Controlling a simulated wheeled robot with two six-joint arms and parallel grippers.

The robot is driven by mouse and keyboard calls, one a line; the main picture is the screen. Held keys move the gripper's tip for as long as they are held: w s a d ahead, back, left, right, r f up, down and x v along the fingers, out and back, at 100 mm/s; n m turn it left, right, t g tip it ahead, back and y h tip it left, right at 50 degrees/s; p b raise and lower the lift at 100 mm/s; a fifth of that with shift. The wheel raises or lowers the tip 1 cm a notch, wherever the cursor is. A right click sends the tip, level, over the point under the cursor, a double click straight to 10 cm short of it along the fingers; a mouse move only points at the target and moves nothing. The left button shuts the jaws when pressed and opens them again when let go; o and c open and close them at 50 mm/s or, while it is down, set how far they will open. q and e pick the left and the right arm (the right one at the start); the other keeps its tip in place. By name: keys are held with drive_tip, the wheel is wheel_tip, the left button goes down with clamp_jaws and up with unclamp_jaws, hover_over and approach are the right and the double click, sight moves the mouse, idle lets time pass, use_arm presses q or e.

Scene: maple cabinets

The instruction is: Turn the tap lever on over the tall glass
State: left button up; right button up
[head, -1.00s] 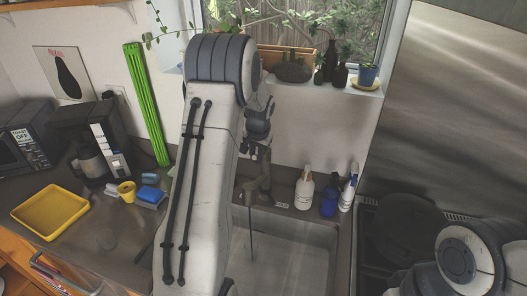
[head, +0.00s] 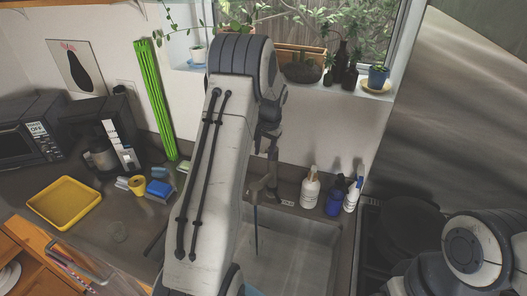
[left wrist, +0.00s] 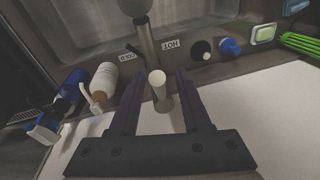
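The tap (head: 262,188) stands behind the sink (head: 300,245), partly covered by my left arm. In the left wrist view, the tap lever (left wrist: 158,84) is a short metal rod with a pale round end. My left gripper (head: 272,150) is over the tap. In the left wrist view its two fingers (left wrist: 158,95) are apart, one on each side of the lever; contact cannot be told. A thin bluish strand (head: 257,232) hangs below the spout, perhaps water. No tall glass shows clearly under the spout; a light-blue sliver (head: 251,291) shows at the bottom edge. My right gripper is out of view.
HOT (left wrist: 170,45) and COLD (left wrist: 128,57) labels flank the tap. A white bottle (head: 310,190) and blue bottles (head: 334,202) stand right of it.

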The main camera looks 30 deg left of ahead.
use_arm(q)
drive_tip(key=shift+d, duration=0.1)
drive_tip(key=shift+w+r, duration=0.1)
drive_tip(key=shift+r, duration=0.1)
wheel_tip(320, 180, up, 10)
drive_tip(key=d+b, duration=0.1)
drive_tip(key=b, duration=0.3)
drive_tip(key=shift+s+d, duration=0.35)
